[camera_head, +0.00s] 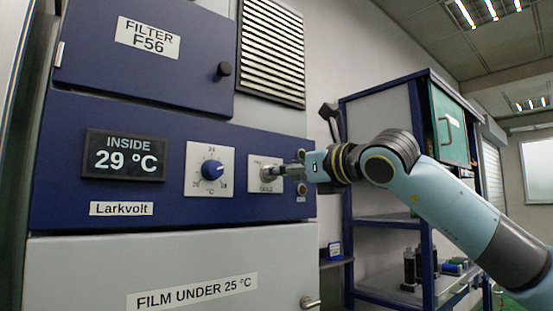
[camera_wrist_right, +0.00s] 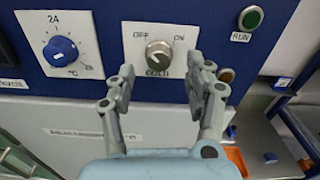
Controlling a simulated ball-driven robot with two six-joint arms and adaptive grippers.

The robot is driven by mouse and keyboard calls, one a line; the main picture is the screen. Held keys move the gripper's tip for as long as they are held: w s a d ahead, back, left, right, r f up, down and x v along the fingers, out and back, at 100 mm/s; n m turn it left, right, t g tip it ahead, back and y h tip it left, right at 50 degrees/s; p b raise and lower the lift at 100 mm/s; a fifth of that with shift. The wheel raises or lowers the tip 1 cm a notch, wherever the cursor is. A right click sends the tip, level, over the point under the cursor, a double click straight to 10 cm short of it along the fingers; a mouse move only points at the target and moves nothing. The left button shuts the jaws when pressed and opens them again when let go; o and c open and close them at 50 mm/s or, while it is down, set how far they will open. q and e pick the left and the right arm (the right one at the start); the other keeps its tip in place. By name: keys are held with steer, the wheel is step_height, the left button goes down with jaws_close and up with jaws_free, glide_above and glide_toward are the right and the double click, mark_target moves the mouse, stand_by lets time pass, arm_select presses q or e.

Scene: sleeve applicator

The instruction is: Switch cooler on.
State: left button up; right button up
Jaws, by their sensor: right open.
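The cooler's rotary switch is a silver knob (camera_wrist_right: 158,55) on a white plate (camera_wrist_right: 135,62) marked OFF at upper left, ON at upper right and COLD below. I cannot tell clearly which mark the knob points to. My right gripper (camera_wrist_right: 161,70) is open, with one finger on each side of the knob. Whether the fingers touch it I cannot tell. In the head view my right gripper (camera_head: 285,170) reaches the switch plate (camera_head: 260,184) from the right and partly hides it. The display (camera_head: 124,156) reads INSIDE 29 °C. My left gripper is not in view.
A blue temperature dial (camera_head: 212,170) sits left of the switch. A green RUN lamp (camera_wrist_right: 250,18) and a dark round lamp or button (camera_wrist_right: 226,75) are to its right. A filter door (camera_head: 150,60) is above. A blue shelf unit (camera_head: 385,230) stands behind my right arm.

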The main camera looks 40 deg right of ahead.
steer(key=shift+w+a+p, duration=0.2)
steer(key=shift+w+p, duration=0.6)
steer(key=shift+w, duration=0.9)
jaws_close()
